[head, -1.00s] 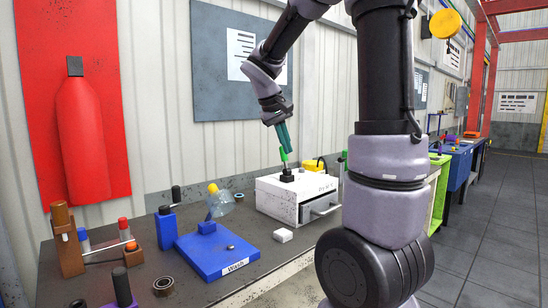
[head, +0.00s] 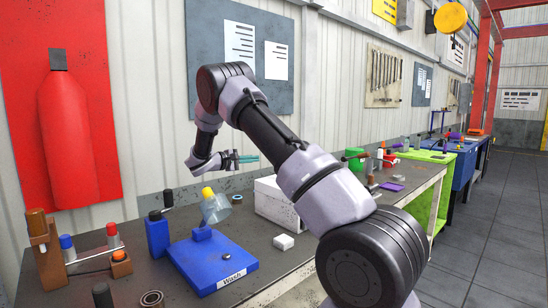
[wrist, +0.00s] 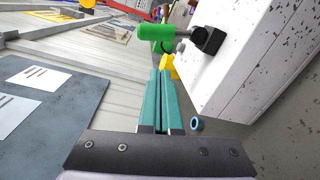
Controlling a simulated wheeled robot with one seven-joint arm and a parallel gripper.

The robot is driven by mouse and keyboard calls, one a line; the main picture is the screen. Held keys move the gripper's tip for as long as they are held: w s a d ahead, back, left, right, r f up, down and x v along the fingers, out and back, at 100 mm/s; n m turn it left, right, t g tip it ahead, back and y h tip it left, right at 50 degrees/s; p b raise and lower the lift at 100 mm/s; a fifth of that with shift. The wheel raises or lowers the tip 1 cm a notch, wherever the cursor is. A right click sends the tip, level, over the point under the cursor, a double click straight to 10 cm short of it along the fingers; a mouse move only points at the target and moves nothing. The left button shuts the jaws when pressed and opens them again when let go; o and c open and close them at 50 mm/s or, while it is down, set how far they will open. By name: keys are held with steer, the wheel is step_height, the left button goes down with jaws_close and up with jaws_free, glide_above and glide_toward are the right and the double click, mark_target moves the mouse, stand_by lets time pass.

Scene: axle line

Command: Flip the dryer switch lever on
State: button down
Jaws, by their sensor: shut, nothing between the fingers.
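The dryer is a white box (head: 272,199) on the bench, largely hidden behind my arm in the head view. In the wrist view its white body (wrist: 245,62) fills the upper right. Its switch lever has a green handle (wrist: 155,32) and a dark base (wrist: 208,41) on the box, and sticks out to the left there. The lever is hidden in the head view. My gripper (head: 246,159) is shut and empty, its teal fingers level above the bench. In the wrist view the fingertips (wrist: 165,74) point towards the lever and appear apart from it.
A blue ring (wrist: 196,124) lies near the dryer. The wall board (head: 205,70) is behind my arm.

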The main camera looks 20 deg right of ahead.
steer(key=shift+w+a+f+n+t+h, duration=0.15)
steer(key=shift+w+a+f+n+t, duration=0.15)
steer(key=shift+w, duration=0.35)
steer(key=shift+w+a+f+n+t+h, duration=0.2)
steer(key=shift+w+a+f+t, duration=0.15)
steer(key=shift+w, duration=0.25)
steer(key=d, duration=1.1)
steer(key=shift+w+d+r, duration=0.2)
steer(key=shift+d+r, duration=0.1)
steer(key=shift+r, duration=0.15)
